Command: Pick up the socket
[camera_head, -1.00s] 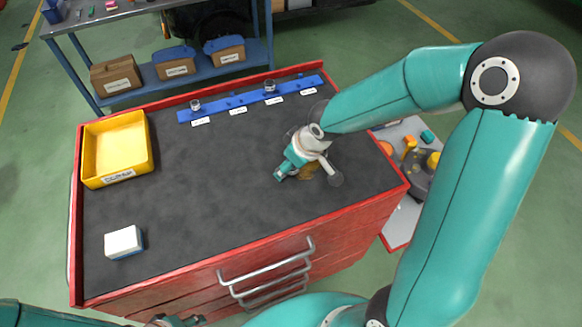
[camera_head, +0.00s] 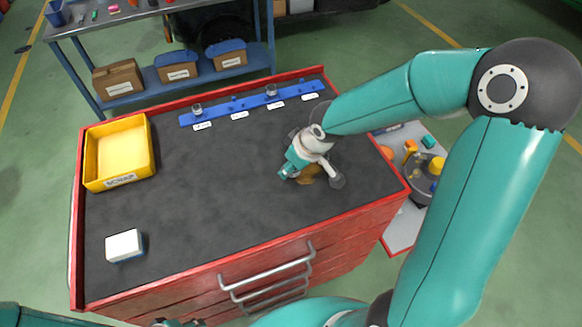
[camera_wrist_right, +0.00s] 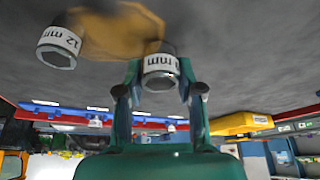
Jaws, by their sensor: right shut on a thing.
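In the right wrist view, a metal socket (camera_wrist_right: 160,68) with a white band, its label partly cut off, sits between the fingertips of my right gripper (camera_wrist_right: 160,84), which is shut on it. A second socket marked 12 mm (camera_wrist_right: 60,45) stands apart to the left, by a brown stain. In the head view my right gripper (camera_head: 292,169) is low over the right part of the dark cabinet top (camera_head: 210,210); the held socket cannot be made out there. My left gripper (camera_head: 178,323) barely shows at the bottom edge, mostly cut off.
A blue rail (camera_head: 218,116) with two sockets and white labels lies along the back edge. A yellow tray (camera_head: 149,178) stands at the left and a white-and-blue box (camera_head: 124,245) at the front left. The middle of the top is clear.

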